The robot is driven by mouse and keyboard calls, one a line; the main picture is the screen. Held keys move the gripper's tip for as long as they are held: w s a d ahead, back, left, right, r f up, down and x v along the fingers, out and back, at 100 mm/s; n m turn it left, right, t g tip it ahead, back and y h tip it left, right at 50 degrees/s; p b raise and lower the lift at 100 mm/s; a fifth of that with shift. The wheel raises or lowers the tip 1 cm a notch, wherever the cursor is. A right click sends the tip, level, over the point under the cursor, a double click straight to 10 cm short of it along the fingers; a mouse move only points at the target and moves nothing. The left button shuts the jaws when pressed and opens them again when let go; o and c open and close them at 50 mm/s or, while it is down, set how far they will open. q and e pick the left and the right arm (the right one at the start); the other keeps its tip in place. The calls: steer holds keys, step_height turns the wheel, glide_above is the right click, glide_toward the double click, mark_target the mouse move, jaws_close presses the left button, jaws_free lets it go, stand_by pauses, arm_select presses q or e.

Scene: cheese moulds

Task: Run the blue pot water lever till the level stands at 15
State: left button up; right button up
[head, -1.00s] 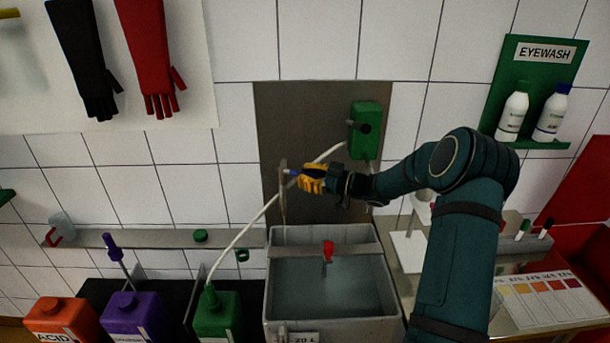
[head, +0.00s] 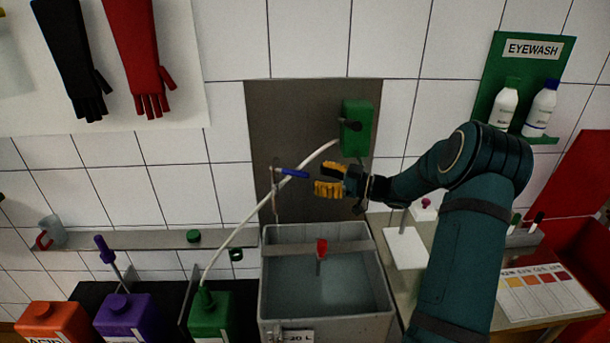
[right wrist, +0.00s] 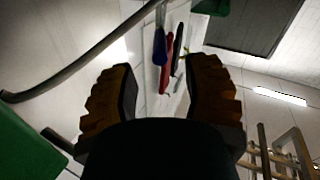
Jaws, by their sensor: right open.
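The blue lever (head: 292,173) sticks out to the right from a thin upright pipe above the grey tank (head: 275,258). My right gripper (head: 322,179) is just right of the lever's end, with its orange fingers spread and empty, apart from the lever. In the right wrist view the open fingers (right wrist: 165,95) frame a blue shape that looks like the lever (right wrist: 157,45). The tank holds water (head: 325,288) and has a label reading 20 L at its front. No level reading can be made out. My left gripper is not in view.
A green box (head: 356,130) with a white hose is on the wall behind my gripper. A red-topped piece (head: 321,250) sits on the bar across the tank. Orange, purple and green (head: 210,318) canisters stand at left. A colour chart (head: 540,290) lies at right.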

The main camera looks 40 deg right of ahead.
steer(key=v, duration=0.5)
steer(key=shift+s, duration=0.1)
steer(key=c, duration=0.4)
steer(key=shift+a, duration=0.25)
jaws_close()
steer(key=s+a+r+n+t+h+b, duration=0.1)
steer(key=s+a+r+n+h+b, duration=0.2)
steer(key=a+n+b, duration=0.7)
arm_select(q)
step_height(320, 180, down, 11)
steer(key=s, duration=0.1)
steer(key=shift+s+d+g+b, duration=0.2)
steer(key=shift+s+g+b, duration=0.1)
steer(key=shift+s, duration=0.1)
arm_select(e)
steer(key=w+d+f+h, duration=0.1)
steer(key=w, duration=1)
steer(key=shift+d+f+n, duration=0.3)
steer(key=shift+d+n, duration=0.05)
steer(key=shift+n, duration=0.05)
